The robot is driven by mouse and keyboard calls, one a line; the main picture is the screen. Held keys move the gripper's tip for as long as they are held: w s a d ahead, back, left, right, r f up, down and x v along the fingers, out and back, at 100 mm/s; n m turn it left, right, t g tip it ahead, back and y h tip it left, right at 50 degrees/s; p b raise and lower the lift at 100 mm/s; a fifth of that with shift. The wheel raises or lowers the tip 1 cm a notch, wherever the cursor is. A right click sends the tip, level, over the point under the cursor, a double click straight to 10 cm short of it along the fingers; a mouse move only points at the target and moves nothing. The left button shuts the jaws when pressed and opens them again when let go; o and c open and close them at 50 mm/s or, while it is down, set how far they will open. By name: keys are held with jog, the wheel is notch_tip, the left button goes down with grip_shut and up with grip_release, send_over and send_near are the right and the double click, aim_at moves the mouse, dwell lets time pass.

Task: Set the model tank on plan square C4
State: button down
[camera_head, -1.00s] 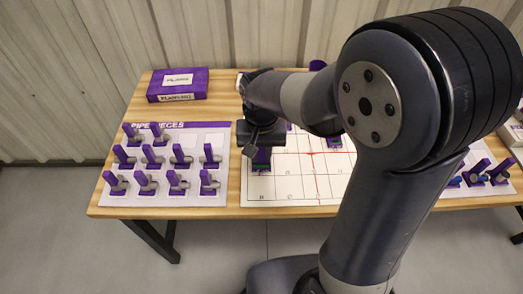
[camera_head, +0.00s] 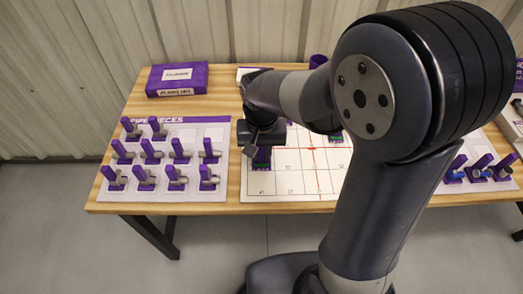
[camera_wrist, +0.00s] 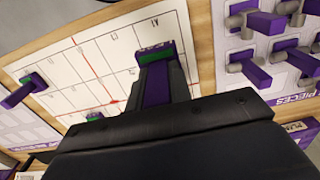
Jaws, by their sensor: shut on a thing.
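My gripper (camera_head: 261,157) points down over the left part of the white plan board (camera_head: 290,182). It is shut on a purple piece with a green part (camera_wrist: 155,52), which I take for the model tank. In the head view only its low end (camera_head: 262,165) shows below the jaws. I cannot tell whether it touches the board. The board has black grid lines and red lines, and it also shows in the wrist view (camera_wrist: 117,55). The square marks are too small to read surely, so I cannot pick out C4.
A pipe pieces panel (camera_head: 217,133) with several purple and grey pieces lies left of the board. A purple box (camera_head: 177,78) lies behind it. More pieces with blue parts (camera_head: 480,168) stand at the right. The near squares are bare.

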aim_at(261, 165)
jog(key=shift+f, duration=0.1)
jog(key=shift+f+b, duration=2.05)
jog(key=shift+f, duration=0.65)
jog(key=shift+f+b, duration=1.3)
jog(key=shift+f, duration=0.45)
jog(key=shift+f+b, duration=0.45)
jog(key=shift+f, duration=0.25)
jog(key=c, duration=1.2)
grip_release()
jog(key=shift+r, duration=0.25)
jog(key=shift+r+p, duration=0.35)
jog(key=shift+p, duration=0.2)
